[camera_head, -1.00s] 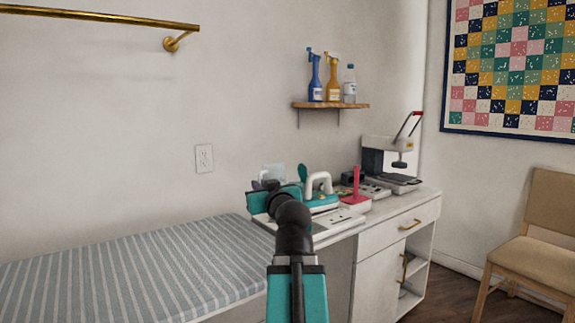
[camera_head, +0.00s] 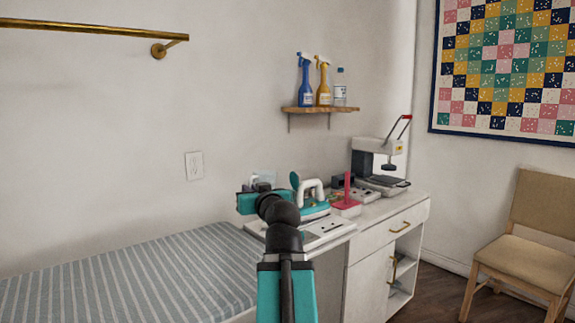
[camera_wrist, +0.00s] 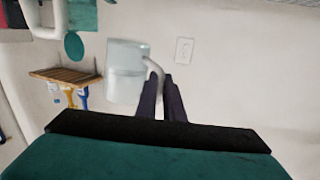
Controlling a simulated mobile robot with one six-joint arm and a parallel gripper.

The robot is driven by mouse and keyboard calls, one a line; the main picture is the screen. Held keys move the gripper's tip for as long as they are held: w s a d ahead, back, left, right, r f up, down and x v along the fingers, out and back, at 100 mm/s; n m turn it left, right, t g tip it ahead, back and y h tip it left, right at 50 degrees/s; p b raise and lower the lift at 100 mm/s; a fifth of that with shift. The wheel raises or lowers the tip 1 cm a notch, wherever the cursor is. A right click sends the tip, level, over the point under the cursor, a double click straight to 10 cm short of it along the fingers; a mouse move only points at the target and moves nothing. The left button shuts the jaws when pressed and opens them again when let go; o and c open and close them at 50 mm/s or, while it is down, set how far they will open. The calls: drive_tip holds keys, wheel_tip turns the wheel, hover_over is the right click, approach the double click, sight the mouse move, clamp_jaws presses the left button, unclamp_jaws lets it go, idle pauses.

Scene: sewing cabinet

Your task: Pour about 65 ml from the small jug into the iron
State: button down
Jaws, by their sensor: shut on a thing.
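My gripper (camera_wrist: 162,100) is shut on the white handle of the small jug (camera_wrist: 125,72), a pale, see-through vessel. The wrist picture is upside down against the room; the jug looks close to upright in it, held clear of the wall behind. A faint line crosses the jug, but I cannot tell the liquid level. In the head view the jug (camera_head: 265,176) is mostly hidden behind my teal wrist. The iron (camera_head: 314,200), teal with a white handle and a round teal flap raised, stands on the cabinet just right of my gripper. Part of it shows top left in the wrist view (camera_wrist: 45,28).
A pink-red object (camera_head: 347,200) stands right of the iron, then a white press-like machine (camera_head: 378,165) with a red handle. A shelf (camera_head: 320,109) with several bottles hangs above. A striped padded surface (camera_head: 130,275) at left is clear.

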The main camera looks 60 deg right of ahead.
sight(258, 176)
drive_tip(key=shift+m+g+y, duration=0.4)
drive_tip(key=shift+m+g, duration=0.1)
drive_tip(key=shift+m, duration=0.3)
drive_tip(key=r+p, duration=0.1)
drive_tip(key=p, duration=0.1)
drive_tip(key=d+r+p, duration=0.1)
drive_tip(key=p, duration=0.2)
drive_tip(key=r+p, duration=0.2)
drive_tip(key=shift+d, duration=0.25)
drive_tip(key=r+p, duration=0.1)
drive_tip(key=p, duration=0.3)
drive_tip(key=shift+d+m+y+p, duration=0.3)
drive_tip(key=shift+d+m+p, duration=0.05)
drive_tip(key=shift+d+m, duration=0.05)
drive_tip(key=p, duration=0.2)
drive_tip(key=d+m+p, duration=0.1)
drive_tip(key=p, duration=0.2)
drive_tip(key=shift+d+r+g+y, duration=0.15)
drive_tip(key=shift+r+g+y, duration=0.1)
drive_tip(key=shift+g+y, duration=0.05)
drive_tip(key=shift+d+r+m+g+y+p, duration=0.35)
drive_tip(key=shift+d+r+p, duration=0.4)
drive_tip(key=shift+p, duration=0.9)
drive_tip(key=shift+d+p, duration=0.2)
drive_tip(key=shift+p, duration=0.15)
